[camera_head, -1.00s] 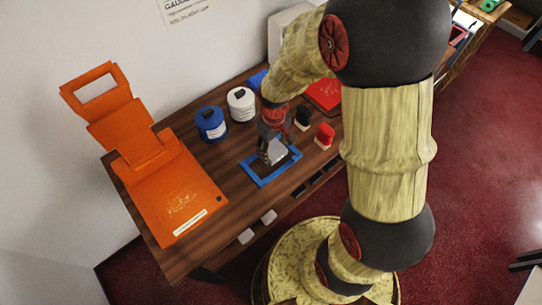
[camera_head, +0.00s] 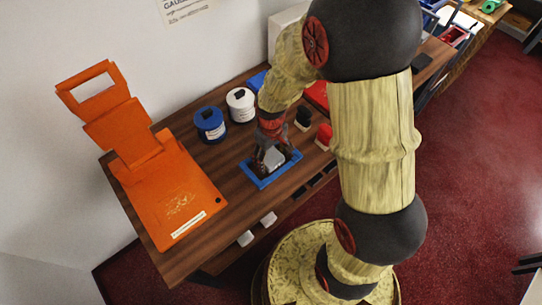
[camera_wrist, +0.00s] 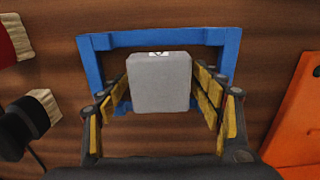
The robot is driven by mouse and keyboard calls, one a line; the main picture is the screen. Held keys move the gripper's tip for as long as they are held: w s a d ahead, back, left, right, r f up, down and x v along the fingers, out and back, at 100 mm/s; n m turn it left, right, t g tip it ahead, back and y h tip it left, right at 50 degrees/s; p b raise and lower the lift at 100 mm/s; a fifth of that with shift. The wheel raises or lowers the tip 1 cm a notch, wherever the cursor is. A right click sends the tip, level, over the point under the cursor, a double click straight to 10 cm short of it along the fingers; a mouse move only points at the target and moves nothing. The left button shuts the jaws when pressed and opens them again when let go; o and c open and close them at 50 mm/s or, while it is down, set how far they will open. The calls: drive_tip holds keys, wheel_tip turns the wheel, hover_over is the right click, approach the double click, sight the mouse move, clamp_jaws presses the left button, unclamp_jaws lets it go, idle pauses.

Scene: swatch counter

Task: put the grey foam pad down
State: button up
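The grey foam pad (camera_wrist: 160,84) is a pale block between the two fingers of my gripper (camera_wrist: 162,88) in the wrist view. The fingertips are at its two sides, and the gripper looks shut on it. The blue frame (camera_wrist: 95,62) lies on the wooden counter around and beyond the pad. In the head view, my gripper (camera_head: 270,161) is low over the blue frame (camera_head: 260,183), and the pad (camera_head: 273,158) shows partly between the fingers. Whether the pad's underside touches the surface inside the frame is hidden.
An orange case (camera_head: 172,197) with a raised lid stands at the left of the counter (camera_head: 228,188). A blue jar (camera_head: 210,124) and a white jar (camera_head: 241,104) stand behind the frame. A black-topped stamp (camera_head: 303,118) and a red one (camera_head: 324,137) are close on the right.

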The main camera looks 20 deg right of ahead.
drive_tip(key=shift+o, duration=0.5)
drive_tip(key=shift+r, duration=0.15)
drive_tip(key=shift+w+r, duration=0.1)
drive_tip(key=shift+r, duration=0.3)
wheel_tip(320, 180, up, 12)
drive_tip(key=f+p, duration=0.1)
drive_tip(key=p, duration=0.2)
wheel_tip(320, 180, up, 13)
drive_tip(key=m+t, duration=0.2)
drive_tip(key=t, duration=0.1)
hover_over(271, 157)
drive_tip(key=s, duration=0.5)
drive_tip(key=s+r+m+t, duration=0.1)
drive_tip(key=s+r+t, duration=0.1)
drive_tip(key=s+r, duration=0.6)
drive_tip(key=shift+s+r+m+t, duration=0.25)
drive_tip(key=shift+s+m+t, duration=0.05)
drive_tip(key=shift+s, duration=0.15)
